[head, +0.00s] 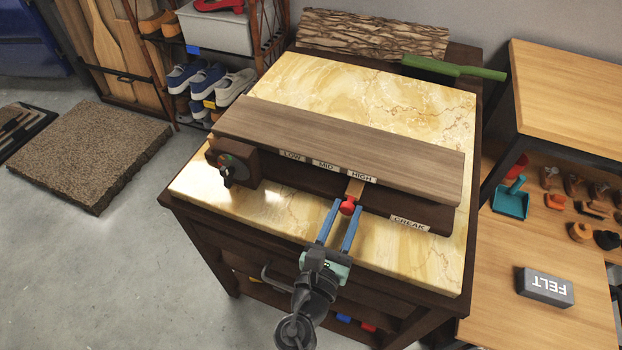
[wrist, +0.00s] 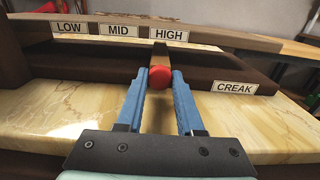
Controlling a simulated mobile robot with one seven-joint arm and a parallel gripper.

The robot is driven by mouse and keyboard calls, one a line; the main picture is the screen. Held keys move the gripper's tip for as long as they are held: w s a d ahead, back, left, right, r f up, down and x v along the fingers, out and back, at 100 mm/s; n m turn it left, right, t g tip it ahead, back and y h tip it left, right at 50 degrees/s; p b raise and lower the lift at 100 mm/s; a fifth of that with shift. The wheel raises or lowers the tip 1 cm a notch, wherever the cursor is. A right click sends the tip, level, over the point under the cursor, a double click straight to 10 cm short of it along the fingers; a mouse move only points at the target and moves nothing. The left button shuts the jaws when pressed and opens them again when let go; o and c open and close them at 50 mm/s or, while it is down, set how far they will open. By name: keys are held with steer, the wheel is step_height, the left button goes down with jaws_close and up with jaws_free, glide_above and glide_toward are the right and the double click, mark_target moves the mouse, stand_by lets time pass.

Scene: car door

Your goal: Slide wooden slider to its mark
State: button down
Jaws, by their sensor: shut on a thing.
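The wooden slider (head: 355,188) is a light wooden strip with a red knob (head: 347,206) at its front end. It sticks out from the dark wooden box (head: 340,145) on the marble-topped table, below the HIGH label (head: 360,175). My gripper (head: 340,212) is shut on the red knob, with one blue finger on each side. In the wrist view the knob (wrist: 160,77) sits between the fingertips, and the slider (wrist: 159,53) stands under the HIGH label (wrist: 169,36). The MID label (head: 325,164) and LOW label (head: 292,155) are to its left. The CREAK label (head: 409,223) is at lower right.
A dark knob block (head: 232,164) is at the box's left end. Bare marble (head: 260,213) lies in front of the box. A green-handled tool (head: 455,69) and a bark-faced slab (head: 375,35) lie behind.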

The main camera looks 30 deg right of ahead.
steer(key=shift+s+d, duration=0.4)
steer(key=shift+s, duration=0.15)
steer(key=c, duration=0.5)
jaws_free()
steer(key=shift+c, duration=0.2)
steer(key=p+v, duration=0.1)
steer(key=v, duration=1.2)
